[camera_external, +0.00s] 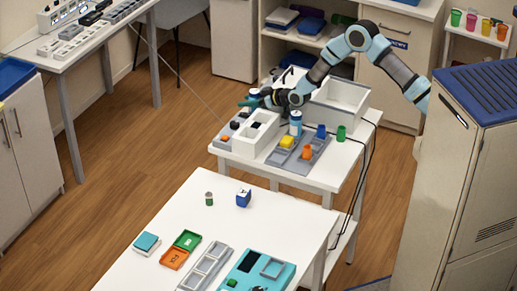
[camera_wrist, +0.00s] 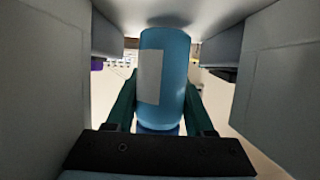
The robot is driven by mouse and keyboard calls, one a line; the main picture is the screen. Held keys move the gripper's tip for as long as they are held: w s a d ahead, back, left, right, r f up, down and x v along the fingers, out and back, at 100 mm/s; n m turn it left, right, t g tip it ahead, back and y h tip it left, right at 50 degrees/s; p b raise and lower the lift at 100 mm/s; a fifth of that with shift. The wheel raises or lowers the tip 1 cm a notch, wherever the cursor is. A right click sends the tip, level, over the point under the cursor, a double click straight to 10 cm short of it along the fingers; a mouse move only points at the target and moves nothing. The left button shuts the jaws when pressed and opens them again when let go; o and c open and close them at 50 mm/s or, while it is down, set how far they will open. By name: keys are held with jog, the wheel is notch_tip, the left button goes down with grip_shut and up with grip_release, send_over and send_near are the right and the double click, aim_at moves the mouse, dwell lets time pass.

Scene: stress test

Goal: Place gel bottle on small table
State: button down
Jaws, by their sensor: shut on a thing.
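My gripper (camera_external: 254,99) is above the far-left corner of a small white table (camera_external: 338,160). In the wrist view, the dark green fingers of my gripper (camera_wrist: 160,100) are shut on a blue cylindrical bottle with a pale label, taken as the gel bottle (camera_wrist: 178,65). The bottle stands lengthwise between the fingers, and its lower end is partly hidden by the gripper body. In the external view the held bottle is too small to make out clearly beside the teal fingers.
The small table carries a blue-and-white bottle (camera_external: 295,123), white bins (camera_external: 335,107), a grey tray (camera_external: 299,153) and a green cup (camera_external: 341,133). A larger white table (camera_external: 215,225) stands in front, its middle mostly clear. A tall cabinet (camera_external: 455,180) stands right.

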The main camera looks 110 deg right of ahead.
jog(key=shift+f, duration=0.2)
jog(key=shift+f, duration=0.2)
jog(key=c, duration=0.5)
grip_release()
jog(key=shift+c, duration=0.2)
jog(key=shift+r, duration=0.1)
jog(key=shift+r, duration=0.2)
jog(key=b+v, duration=0.2)
jog(key=v, duration=0.4)
jog(key=b+v, duration=0.1)
jog(key=v, duration=0.5)
jog(key=shift+f+b, duration=0.25)
jog(key=shift+b, duration=0.1)
